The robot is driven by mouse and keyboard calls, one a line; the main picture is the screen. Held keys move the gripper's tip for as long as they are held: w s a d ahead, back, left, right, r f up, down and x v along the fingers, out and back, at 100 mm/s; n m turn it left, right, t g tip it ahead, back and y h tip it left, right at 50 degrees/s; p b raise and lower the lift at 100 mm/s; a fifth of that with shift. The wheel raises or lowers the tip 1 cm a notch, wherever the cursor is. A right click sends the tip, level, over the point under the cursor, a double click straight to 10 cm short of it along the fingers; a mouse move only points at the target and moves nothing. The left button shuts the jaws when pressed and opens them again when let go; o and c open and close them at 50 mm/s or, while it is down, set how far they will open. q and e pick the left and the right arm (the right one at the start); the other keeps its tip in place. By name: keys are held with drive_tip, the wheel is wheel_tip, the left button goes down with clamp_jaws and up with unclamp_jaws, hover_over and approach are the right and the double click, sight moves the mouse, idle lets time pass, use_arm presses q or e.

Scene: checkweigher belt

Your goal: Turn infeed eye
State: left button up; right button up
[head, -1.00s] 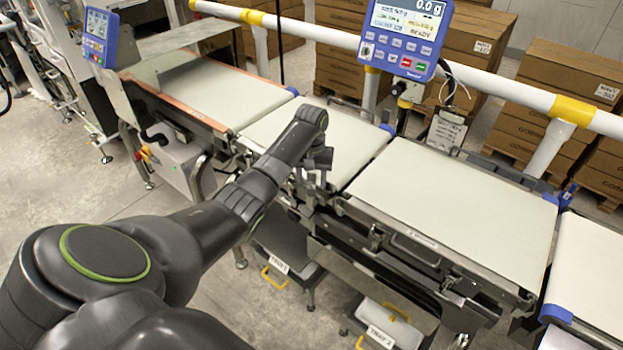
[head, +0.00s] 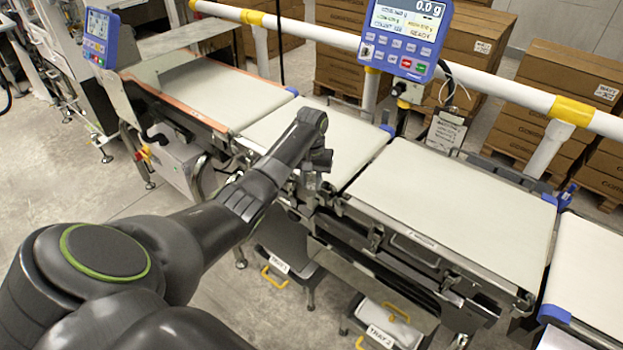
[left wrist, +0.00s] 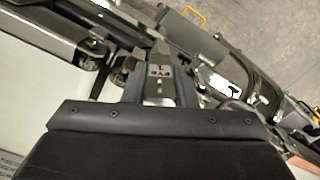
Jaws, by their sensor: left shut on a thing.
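The infeed eye (left wrist: 160,72) is a small grey block with a dark label, seen in the left wrist view between my fingers. The label's lettering appears upside down there. My left gripper (left wrist: 160,92) is shut on the eye, one dark finger on each side. In the head view my left gripper (head: 312,182) reaches down at the near edge of the middle belt, beside the gap before the weighing belt. There the eye is too small and too covered by my gripper to make out clearly. My right gripper is not in view.
The middle belt (head: 345,140) lies beyond my gripper, and the wider weighing belt (head: 450,205) lies to its right. A blue display (head: 405,38) stands behind the belts by a white and yellow rail (head: 500,85). Labelled trays (head: 382,325) sit below.

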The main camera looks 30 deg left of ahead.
use_arm(q)
drive_tip(key=m+p, duration=0.2)
drive_tip(key=shift+a+r+m, duration=0.15)
drive_tip(key=shift+r+m, duration=0.05)
drive_tip(key=shift+m, duration=0.1)
drive_tip(key=shift+a+m+p, duration=0.15)
drive_tip(key=shift+m+p, duration=0.55)
drive_tip(key=shift+m, duration=0.5)
drive_tip(key=shift+f, duration=0.1)
drive_tip(key=o, duration=1)
wheel_tip(320, 180, up, 12)
drive_tip(key=r+b, duration=0.1)
wheel_tip(320, 180, up, 4)
drive_tip(key=p, duration=0.3)
hover_over(309, 181)
drive_tip(key=shift+w+r, duration=0.2)
